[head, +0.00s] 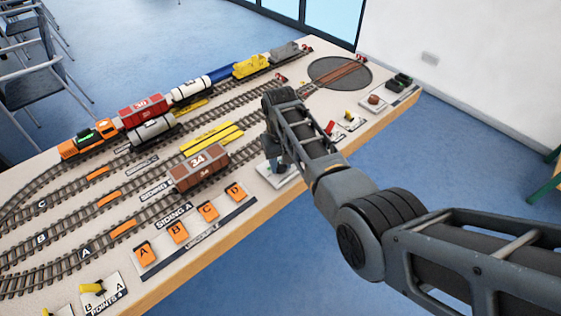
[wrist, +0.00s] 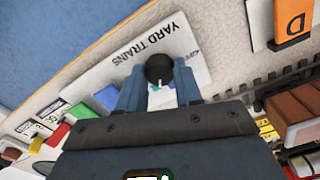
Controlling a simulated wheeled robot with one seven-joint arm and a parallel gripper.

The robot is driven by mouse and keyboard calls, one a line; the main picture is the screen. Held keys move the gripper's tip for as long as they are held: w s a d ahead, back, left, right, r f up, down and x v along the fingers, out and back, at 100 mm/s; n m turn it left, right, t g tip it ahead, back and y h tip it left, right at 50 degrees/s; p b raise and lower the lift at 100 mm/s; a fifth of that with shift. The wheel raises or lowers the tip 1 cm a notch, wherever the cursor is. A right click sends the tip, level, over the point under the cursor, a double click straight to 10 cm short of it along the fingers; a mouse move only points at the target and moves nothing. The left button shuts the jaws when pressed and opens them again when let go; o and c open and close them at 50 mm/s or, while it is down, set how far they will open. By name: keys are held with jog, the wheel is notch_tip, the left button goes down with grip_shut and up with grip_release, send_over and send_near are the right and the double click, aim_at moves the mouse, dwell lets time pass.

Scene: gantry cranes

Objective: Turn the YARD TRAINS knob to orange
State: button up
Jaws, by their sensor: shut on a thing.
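The YARD TRAINS panel is a pale plate (wrist: 190,42) with black lettering, seen turned in the wrist view. On it stands a round black knob (wrist: 159,67) with a white pointer mark on the side toward my gripper. My gripper (wrist: 160,84) is shut on the knob, one finger on each side. A little white and teal shows between the fingers below the knob. I cannot make out an orange mark on the plate. In the head view my arm mostly covers the plate (head: 288,178).
Uncoupling plate (head: 222,217) with orange buttons A to D lies beside the panel. A brown wagon (head: 200,170) stands on the nearest siding. Levers and a turntable (head: 340,72) lie further right. The table's front edge (head: 215,262) runs close by.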

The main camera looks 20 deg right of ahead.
aim_at(281, 165)
jog(key=m, duration=0.4)
jog(key=shift+m, duration=2.9)
jog(key=o, duration=1)
jog(key=shift+o, duration=0.2)
jog(key=shift+r, duration=0.15)
notch_tip(281, 165, up, 8)
jog(key=shift+f+b, duration=0.2)
jog(key=shift+b, duration=0.15)
